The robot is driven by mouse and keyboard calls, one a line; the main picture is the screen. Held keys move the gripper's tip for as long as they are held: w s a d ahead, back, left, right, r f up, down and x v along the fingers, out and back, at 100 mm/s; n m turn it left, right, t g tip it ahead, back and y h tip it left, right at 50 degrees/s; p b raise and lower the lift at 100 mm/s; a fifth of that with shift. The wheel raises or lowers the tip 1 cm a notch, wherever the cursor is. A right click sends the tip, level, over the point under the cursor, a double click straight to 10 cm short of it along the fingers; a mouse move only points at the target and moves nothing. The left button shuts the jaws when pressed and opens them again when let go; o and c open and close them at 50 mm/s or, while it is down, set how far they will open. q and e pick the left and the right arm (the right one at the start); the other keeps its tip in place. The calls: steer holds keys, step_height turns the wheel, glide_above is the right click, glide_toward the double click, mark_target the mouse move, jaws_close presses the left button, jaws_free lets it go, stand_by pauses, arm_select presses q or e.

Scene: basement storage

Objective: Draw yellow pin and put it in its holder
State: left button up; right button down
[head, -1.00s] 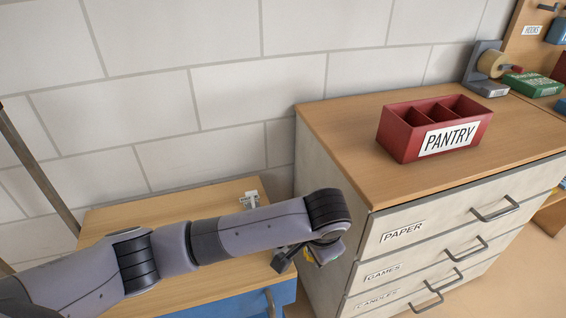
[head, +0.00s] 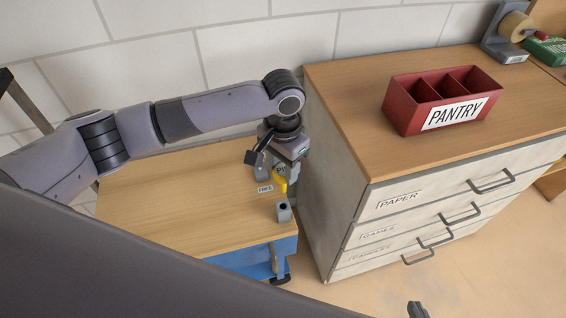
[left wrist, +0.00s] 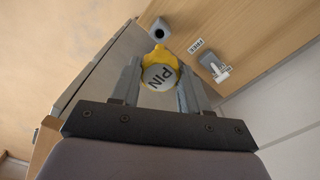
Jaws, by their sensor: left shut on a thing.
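The yellow pin (head: 280,182) has a round grey cap marked PIN. My left gripper (head: 282,168) is shut on it at the right end of the wooden cart top. In the left wrist view the pin (left wrist: 159,57) sits between the two fingers (left wrist: 158,82). A small grey block with a hole (head: 283,211), which looks like the holder, stands at the front right corner of the cart top. The block (left wrist: 159,30) shows just beyond the pin in the left wrist view, apart from it. The pin's lower end is hidden. A small grey piece (head: 417,310) at the bottom edge may be my right gripper.
The wooden cart top (head: 170,210) is mostly clear, with a small FREE label (head: 265,189). A drawer cabinet (head: 335,170) stands close on the right, carrying a red PANTRY box (head: 400,108).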

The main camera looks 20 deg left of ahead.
mark_target(283, 192)
arm_select(q)
steer(key=shift+r+p, duration=0.25)
steer(key=shift+p, duration=0.1)
steer(key=shift+f+b, duration=0.95)
steer(key=shift+f, duration=2.1)
steer(key=shift+p, duration=0.6)
steer(key=shift+p, duration=0.5)
steer(key=shift+p, duration=0.45)
steer(key=shift+f+b, duration=1.8)
steer(key=shift+f, duration=1.75)
